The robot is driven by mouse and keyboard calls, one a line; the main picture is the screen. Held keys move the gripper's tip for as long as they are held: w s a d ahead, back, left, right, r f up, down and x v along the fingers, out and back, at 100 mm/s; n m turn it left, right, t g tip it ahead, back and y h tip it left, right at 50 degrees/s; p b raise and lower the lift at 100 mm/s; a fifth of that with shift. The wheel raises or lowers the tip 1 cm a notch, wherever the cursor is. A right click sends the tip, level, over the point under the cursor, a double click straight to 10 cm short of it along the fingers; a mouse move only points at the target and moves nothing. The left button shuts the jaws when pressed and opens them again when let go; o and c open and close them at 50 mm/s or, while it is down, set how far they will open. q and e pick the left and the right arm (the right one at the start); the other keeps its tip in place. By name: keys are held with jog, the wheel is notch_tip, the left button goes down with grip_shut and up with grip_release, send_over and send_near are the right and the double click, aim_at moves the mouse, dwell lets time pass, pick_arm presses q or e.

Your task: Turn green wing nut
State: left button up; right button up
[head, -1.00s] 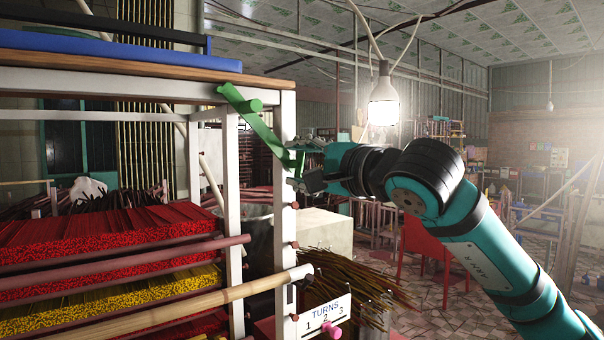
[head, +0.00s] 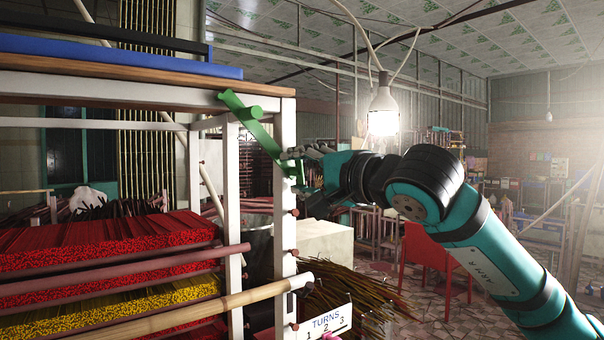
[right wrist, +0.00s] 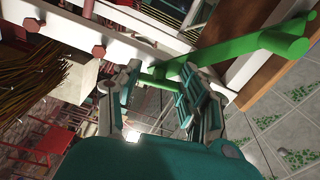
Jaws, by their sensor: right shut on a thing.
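The green wing nut (head: 256,125) is a long green bar with stubby round pegs, set at a slant across the top of a white rack post (head: 285,212). Its upper end is at the upper left and its lower end is to the right of the post. My right gripper (head: 298,167) is shut on the lower end of the wing nut. In the right wrist view, the fingers (right wrist: 160,88) are on either side of a thin green part of the wing nut (right wrist: 240,48). The fingers partly hide the contact. My left gripper is not in view.
The rack holds red and yellow incense bundles (head: 105,240) on the left. A bamboo pole (head: 220,305) juts forward below, beside a sign (head: 325,322) reading TURNS 1 2 3. A lit bulb (head: 383,108) hangs above my right arm. A red chair (head: 432,248) stands behind it.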

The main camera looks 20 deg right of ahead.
jog(key=shift+f, duration=0.1)
jog(key=o, duration=1.2)
jog(key=shift+c, duration=0.2)
jog(key=v, duration=1.2)
